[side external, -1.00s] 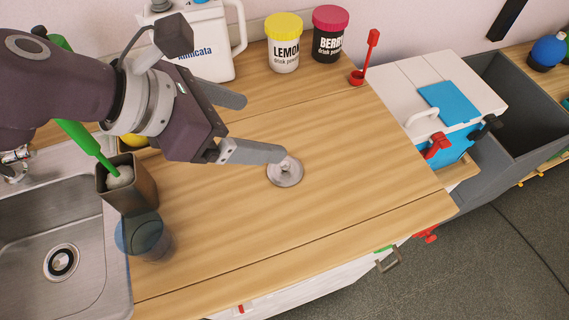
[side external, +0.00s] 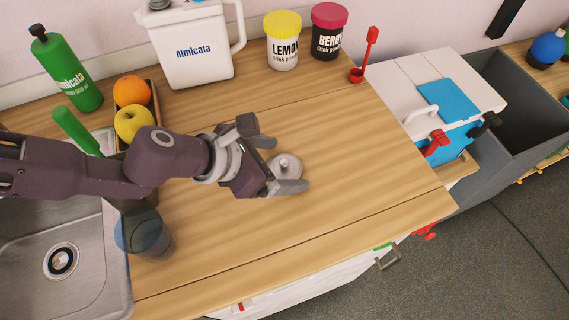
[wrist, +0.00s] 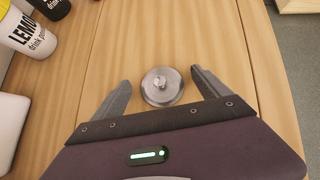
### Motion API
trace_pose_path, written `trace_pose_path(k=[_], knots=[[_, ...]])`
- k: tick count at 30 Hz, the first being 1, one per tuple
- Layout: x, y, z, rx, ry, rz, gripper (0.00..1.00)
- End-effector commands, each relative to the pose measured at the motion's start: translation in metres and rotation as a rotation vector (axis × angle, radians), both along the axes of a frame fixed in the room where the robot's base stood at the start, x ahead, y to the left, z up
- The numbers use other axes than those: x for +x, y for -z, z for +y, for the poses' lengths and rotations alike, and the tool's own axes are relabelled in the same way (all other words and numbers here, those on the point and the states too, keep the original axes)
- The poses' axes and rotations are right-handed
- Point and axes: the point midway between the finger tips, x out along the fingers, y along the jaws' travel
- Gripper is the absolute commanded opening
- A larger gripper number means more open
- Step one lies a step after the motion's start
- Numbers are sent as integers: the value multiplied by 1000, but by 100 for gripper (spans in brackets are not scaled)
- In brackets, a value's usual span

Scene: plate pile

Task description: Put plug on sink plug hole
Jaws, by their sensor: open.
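The plug (side external: 287,166) is a round metal disc with a small knob on top, lying flat on the wooden counter. It also shows in the wrist view (wrist: 162,86). My gripper (side external: 283,165) is open and low over the counter, with one finger on each side of the plug. In the wrist view my gripper's fingers (wrist: 160,80) stand apart from the disc, with a gap on both sides.
A clear blue-tinted cup (side external: 146,236) stands between the sink and the counter. A tray with an orange (side external: 131,91) and a yellow apple (side external: 133,124) is behind my arm. A white jug (side external: 192,50) and two tubs (side external: 283,42) line the back. The counter's right side is clear.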

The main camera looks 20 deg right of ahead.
Motion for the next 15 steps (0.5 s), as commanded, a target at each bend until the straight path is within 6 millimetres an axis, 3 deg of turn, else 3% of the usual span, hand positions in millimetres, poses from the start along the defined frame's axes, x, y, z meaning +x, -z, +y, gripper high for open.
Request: trace_pose_path(k=[2,12,15], knots=[[0,0,0,0,0,0,86],[0,-1,0,0,0,0,21],[0,-1,0,0,0,0,14]])
